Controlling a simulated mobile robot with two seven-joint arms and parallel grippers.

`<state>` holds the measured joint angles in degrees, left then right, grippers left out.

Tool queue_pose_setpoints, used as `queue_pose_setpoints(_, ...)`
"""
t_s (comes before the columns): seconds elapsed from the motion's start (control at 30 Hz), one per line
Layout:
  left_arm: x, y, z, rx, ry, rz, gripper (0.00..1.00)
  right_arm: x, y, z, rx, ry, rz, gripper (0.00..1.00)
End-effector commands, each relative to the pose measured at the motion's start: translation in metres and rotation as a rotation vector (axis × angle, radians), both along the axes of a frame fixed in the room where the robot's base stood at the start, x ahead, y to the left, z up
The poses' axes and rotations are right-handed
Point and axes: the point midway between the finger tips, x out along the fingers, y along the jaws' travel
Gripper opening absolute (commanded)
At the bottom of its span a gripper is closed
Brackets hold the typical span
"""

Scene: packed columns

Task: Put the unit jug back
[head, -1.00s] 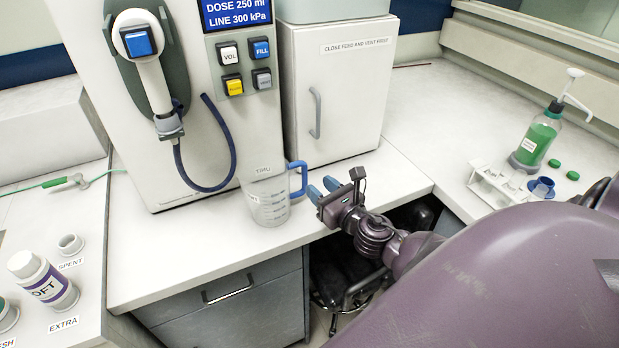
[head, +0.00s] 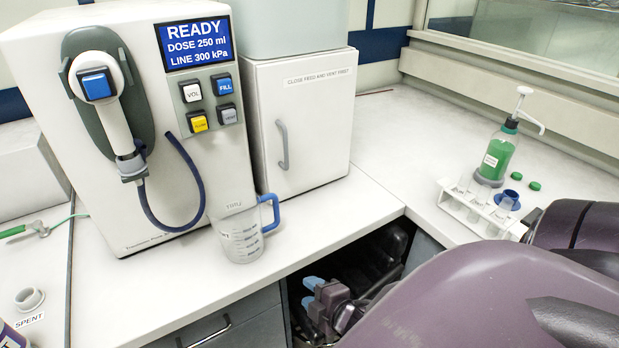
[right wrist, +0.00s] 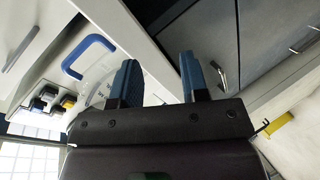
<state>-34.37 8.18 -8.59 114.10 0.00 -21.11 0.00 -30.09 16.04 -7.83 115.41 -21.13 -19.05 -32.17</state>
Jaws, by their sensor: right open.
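The gripper does not touch the jug. My left gripper is not in view.
The dosing machine (head: 130,130) with a blue hose (head: 165,225) stands behind the jug. A white cabinet (head: 305,125) is to its right. A tube rack (head: 480,208) and a green pump bottle (head: 496,155) stand on the right counter. The counter right of the jug is clear.

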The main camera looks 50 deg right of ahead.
Motion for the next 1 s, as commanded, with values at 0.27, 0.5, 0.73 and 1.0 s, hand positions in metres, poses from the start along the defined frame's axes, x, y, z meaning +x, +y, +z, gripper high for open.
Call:
queue_pose_setpoints(0.27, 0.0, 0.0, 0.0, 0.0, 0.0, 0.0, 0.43, -0.033, 0.04, -0.039, 0.795, 0.072, -0.319, 0.41)
queue_pose_setpoints(0.5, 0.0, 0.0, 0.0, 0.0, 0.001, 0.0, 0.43, -0.04, 0.05, -0.046, 0.987, 0.087, -0.408, 0.41)
queue_pose_setpoints(0.73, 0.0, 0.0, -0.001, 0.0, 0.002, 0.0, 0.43, -0.04, 0.05, -0.046, 0.985, 0.086, -0.407, 0.41)
queue_pose_setpoints(1.0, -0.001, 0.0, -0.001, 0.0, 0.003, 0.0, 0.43, -0.04, 0.05, -0.046, 0.983, 0.086, -0.405, 0.41)
